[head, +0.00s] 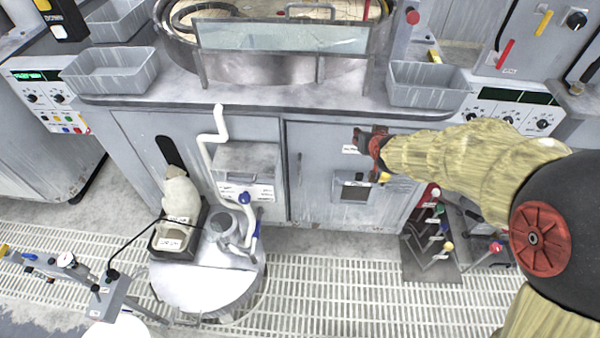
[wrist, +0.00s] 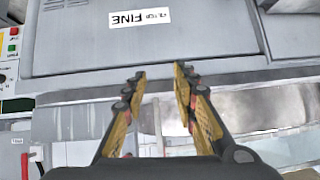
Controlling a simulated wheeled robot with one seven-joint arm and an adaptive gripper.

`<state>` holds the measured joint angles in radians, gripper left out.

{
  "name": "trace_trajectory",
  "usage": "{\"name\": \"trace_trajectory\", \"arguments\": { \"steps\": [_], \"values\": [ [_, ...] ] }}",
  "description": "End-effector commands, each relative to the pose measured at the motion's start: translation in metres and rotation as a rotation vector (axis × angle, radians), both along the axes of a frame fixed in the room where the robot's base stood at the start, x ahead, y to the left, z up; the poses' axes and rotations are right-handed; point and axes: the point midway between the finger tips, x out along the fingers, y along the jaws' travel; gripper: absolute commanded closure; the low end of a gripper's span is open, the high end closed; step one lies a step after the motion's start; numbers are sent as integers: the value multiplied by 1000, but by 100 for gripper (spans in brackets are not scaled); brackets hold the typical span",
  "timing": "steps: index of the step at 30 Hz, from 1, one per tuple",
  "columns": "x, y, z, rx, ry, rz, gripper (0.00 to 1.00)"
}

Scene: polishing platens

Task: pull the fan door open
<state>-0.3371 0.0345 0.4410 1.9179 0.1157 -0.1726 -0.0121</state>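A grey cabinet under the bench has a left door (head: 200,135) with a dark slot and a right door (head: 315,165) with a small square window. Both look shut. I cannot read any label naming the fan door. My gripper (head: 362,140) is in front of the upper part of the right door, beside a white label partly hidden by it. In the wrist view my gripper (wrist: 160,75) is open with nothing between its fingers. Beyond them is a grey panel (wrist: 215,48) with an upside-down label (wrist: 139,19) reading "FINE". Whether the fingers touch it I cannot tell.
A round stand (head: 205,285) with a pale bag and a white crank stands before the left door. A rack of coloured-handled tools (head: 430,250) stands at the lower right. Grey bins (head: 428,85) sit on the bench. Slatted floor (head: 335,285) before the right door is clear.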

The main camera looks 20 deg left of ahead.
Motion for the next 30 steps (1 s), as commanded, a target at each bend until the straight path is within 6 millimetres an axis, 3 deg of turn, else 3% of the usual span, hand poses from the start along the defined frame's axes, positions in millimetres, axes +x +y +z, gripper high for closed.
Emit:
{"name": "trace_trajectory", "arguments": {
  "steps": [1,4,8,12,18,19,24,30],
  "values": [
    [11,21,-32,3,-14,17,72],
    [31,59,-81,19,-72,41,72],
    [41,103,-150,36,-149,70,72],
    [33,143,-228,53,-232,102,72],
    [0,177,-316,77,-355,142,72],
    [-4,179,-322,85,-385,145,72],
    [-15,187,-314,137,-559,144,72],
    [-19,190,-309,161,-637,143,72]
  ]
}}
